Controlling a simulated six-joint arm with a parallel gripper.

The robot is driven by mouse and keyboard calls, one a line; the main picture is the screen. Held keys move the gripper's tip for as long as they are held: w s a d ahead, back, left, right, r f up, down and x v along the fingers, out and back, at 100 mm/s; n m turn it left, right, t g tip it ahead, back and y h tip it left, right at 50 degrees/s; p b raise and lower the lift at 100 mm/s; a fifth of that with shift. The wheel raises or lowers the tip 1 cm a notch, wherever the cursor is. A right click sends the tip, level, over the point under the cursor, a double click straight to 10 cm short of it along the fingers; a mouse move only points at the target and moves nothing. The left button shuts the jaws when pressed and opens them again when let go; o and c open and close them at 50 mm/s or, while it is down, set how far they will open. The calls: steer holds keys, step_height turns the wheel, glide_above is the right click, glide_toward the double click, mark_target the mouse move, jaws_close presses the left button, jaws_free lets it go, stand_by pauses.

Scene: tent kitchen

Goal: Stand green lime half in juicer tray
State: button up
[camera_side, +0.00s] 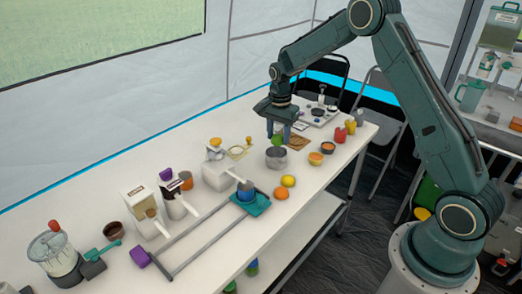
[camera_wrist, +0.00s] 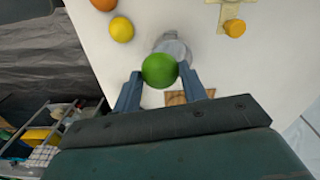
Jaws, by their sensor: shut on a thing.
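My gripper (camera_side: 283,137) is above the white table, near its far end. It is shut on the green lime half (camera_wrist: 159,70), which shows between the two fingertips (camera_wrist: 162,82) in the wrist view. In the side view the lime (camera_side: 277,140) is a small green patch partly hidden by a finger. It is held above the table, just beyond a grey metal pot (camera_side: 276,158); the pot (camera_wrist: 176,46) is partly behind it in the wrist view. A small pale device (camera_side: 215,151) with an orange top stands to the left. I cannot tell which thing is the juicer tray.
A brown board (camera_side: 298,142) lies under my gripper. A lemon (camera_side: 288,181) and an orange (camera_side: 281,193) lie near the front edge. Small bowls (camera_side: 316,158) and red and yellow containers (camera_side: 340,135) stand to the right. A pale tray (camera_side: 238,153) lies left of the pot.

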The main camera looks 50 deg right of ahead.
mark_target(237, 151)
steer(key=w+a+r+n, duration=0.1)
steer(key=w+a, duration=0.1)
steer(key=a, duration=0.1)
steer(key=w+a+r, duration=0.1)
steer(key=w+a, duration=0.2)
steer(key=w+a+r+n, duration=0.1)
steer(key=w+a, duration=0.2)
steer(key=shift+w+r+n, duration=0.2)
steer(key=shift+r+n, duration=0.1)
steer(key=shift+r, duration=0.1)
steer(key=shift+w+a+r, duration=0.2)
steer(key=shift+w+a, duration=0.05)
steer(key=shift+a, duration=0.2)
steer(key=shift+f, duration=0.15)
steer(key=shift+f, duration=2.75)
steer(key=shift+f, duration=0.55)
steer(key=o, duration=0.5)
